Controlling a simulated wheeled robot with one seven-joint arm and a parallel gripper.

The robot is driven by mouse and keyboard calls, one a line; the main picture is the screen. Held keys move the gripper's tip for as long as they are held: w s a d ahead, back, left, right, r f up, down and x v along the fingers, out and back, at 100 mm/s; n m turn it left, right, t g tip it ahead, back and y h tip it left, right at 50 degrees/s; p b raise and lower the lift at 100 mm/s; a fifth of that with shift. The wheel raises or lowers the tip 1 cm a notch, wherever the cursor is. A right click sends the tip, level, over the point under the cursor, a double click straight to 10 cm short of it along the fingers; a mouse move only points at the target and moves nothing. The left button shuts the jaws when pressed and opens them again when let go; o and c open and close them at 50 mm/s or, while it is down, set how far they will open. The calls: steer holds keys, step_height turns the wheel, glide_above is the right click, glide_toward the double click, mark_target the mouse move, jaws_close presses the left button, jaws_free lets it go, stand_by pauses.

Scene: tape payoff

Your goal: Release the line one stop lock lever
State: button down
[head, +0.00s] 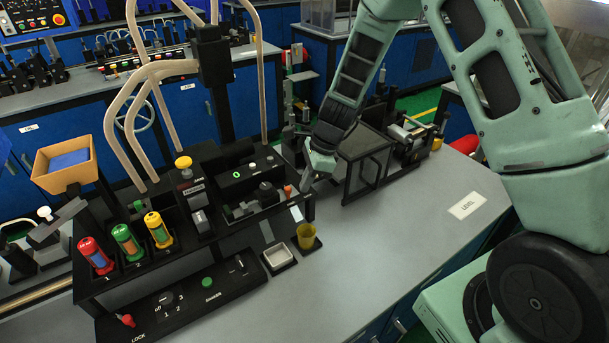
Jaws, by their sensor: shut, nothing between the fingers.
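My green gripper (307,184) is shut and points down over the right end of the black machine on the bench. Its tip is beside a small orange-tipped part (288,191); I cannot tell whether they touch. A small red lever (127,320) sits at the front left of the low black panel (190,305), by the word LOCK. I cannot tell whether it is the line one stop lock lever. My gripper is well to the right of and behind this red lever.
Red, green and yellow cylinders (126,241) stand in numbered slots. A white tray (278,257) and a yellow cup (306,236) sit in front of my gripper. A dark clear-sided box (364,165) stands to its right. The grey bench top (400,240) is clear at front right.

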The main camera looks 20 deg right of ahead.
steer(key=s+d+b+v, duration=0.1)
steer(key=v, duration=1)
steer(key=shift+d+f+b, duration=0.35)
steer(key=shift+f+b, duration=0.05)
steer(key=s+a+r+n+g+b, duration=0.1)
steer(key=s+a+r+n+b, duration=0.15)
steer(key=s+a+n, duration=1)
steer(key=s+a+n+h+b, duration=0.1)
steer(key=s+a+n+h, duration=0.2)
steer(key=s+n, duration=1.3)
steer(key=shift+s+a, duration=0.45)
steer(key=shift+a, duration=0.15)
